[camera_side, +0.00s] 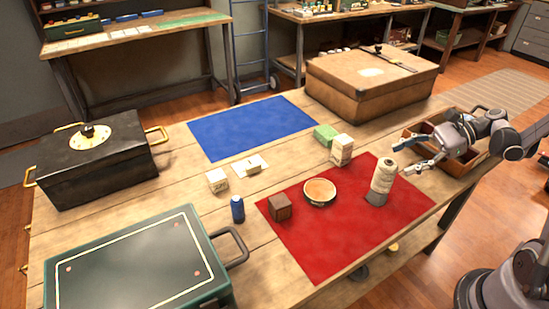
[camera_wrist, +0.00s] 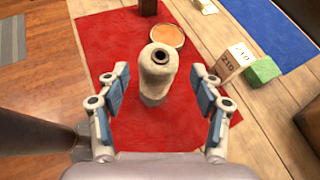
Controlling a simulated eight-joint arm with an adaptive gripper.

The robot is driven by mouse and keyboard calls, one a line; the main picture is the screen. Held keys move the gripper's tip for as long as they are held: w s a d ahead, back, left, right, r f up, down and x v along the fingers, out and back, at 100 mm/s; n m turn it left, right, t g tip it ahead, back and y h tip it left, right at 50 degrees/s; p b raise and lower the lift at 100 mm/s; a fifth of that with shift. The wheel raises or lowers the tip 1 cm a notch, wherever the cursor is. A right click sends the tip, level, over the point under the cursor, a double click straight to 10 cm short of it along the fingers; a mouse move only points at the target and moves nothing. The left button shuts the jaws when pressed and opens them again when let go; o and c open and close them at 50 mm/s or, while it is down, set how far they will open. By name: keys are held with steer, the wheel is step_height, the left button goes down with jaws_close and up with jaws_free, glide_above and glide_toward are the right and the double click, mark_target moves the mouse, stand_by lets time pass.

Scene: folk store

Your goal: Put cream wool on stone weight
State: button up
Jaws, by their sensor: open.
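The cream wool (camera_side: 384,174) is an upright cone-shaped spool at the right part of the red cloth. It also shows in the wrist view (camera_wrist: 158,75), with a dark hole in its top. A small dark grey piece (camera_side: 376,198), which looks like the stone weight, shows at the spool's foot; the wool appears to stand on it, though the contact is partly hidden. My gripper (camera_side: 408,158) is open and empty, just right of the wool and apart from it. In the wrist view its blue-padded fingers (camera_wrist: 158,85) lie left and right of the spool.
On the red cloth (camera_side: 330,250) are a round orange-topped dish (camera_side: 320,191) and a brown block (camera_side: 280,207). A cream box (camera_side: 342,150) and green block (camera_side: 325,135) stand behind. A wooden tray (camera_side: 462,162) is under my arm. The blue cloth (camera_side: 250,128) is clear.

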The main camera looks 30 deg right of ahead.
steer(key=s+a+r+n+h, duration=0.2)
steer(key=a+n+h, duration=0.3)
steer(key=n, duration=0.6)
steer(key=s+a+r+n+t+h, duration=0.1)
steer(key=a+n+h, duration=0.4)
steer(key=n, duration=0.6)
step_height(320, 180, up, 3)
steer(key=shift+s+a+f+n+h, duration=0.2)
steer(key=shift+s+a+n+h, duration=0.15)
steer(key=shift+s+a, duration=0.55)
